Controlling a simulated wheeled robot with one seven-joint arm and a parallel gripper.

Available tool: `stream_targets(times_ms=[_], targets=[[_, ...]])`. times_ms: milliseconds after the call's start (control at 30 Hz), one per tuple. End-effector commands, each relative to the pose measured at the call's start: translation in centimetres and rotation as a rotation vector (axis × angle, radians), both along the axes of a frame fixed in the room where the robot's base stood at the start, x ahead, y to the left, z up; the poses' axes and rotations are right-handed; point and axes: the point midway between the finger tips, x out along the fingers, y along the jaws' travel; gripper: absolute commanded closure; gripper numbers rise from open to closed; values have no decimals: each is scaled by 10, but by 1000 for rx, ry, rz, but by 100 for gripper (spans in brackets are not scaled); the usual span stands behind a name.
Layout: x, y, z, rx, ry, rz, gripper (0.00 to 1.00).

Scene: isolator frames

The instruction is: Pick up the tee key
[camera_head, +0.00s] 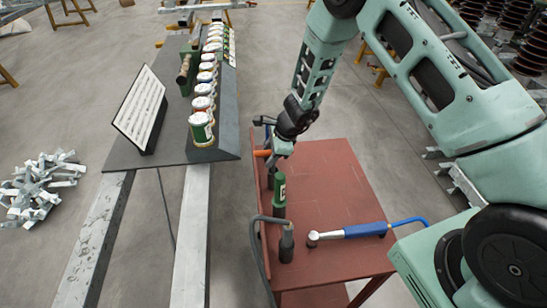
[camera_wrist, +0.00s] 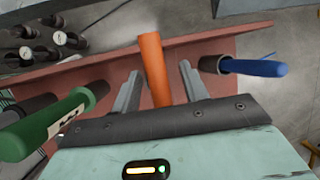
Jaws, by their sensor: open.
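The orange bar (camera_wrist: 153,68), which looks like the handle of the tee key, lies between my two fingers in the wrist view. Gaps show on both sides, so the fingers do not clamp it. In the head view a short part of this orange handle (camera_head: 262,153) shows at the left edge of the red table, beside my gripper (camera_head: 283,152). My gripper is open and reaches down over that edge. The rest of the key is hidden by my gripper and the table edge.
A green tool (camera_head: 280,196) and a black tool (camera_head: 287,243) stand along the red table's (camera_head: 335,185) left edge.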

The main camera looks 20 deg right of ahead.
Motion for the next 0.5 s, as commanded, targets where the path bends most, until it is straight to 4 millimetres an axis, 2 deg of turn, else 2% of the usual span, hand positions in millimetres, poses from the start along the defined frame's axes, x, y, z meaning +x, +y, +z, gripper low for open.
stream_targets(times_ms=[133, 367, 400, 500], targets=[[3, 4, -10, 0, 1, 0, 56], [3, 5, -13, 0, 0, 0, 56], [3, 5, -13, 0, 0, 0, 59], [3, 5, -13, 0, 0, 0, 86]])
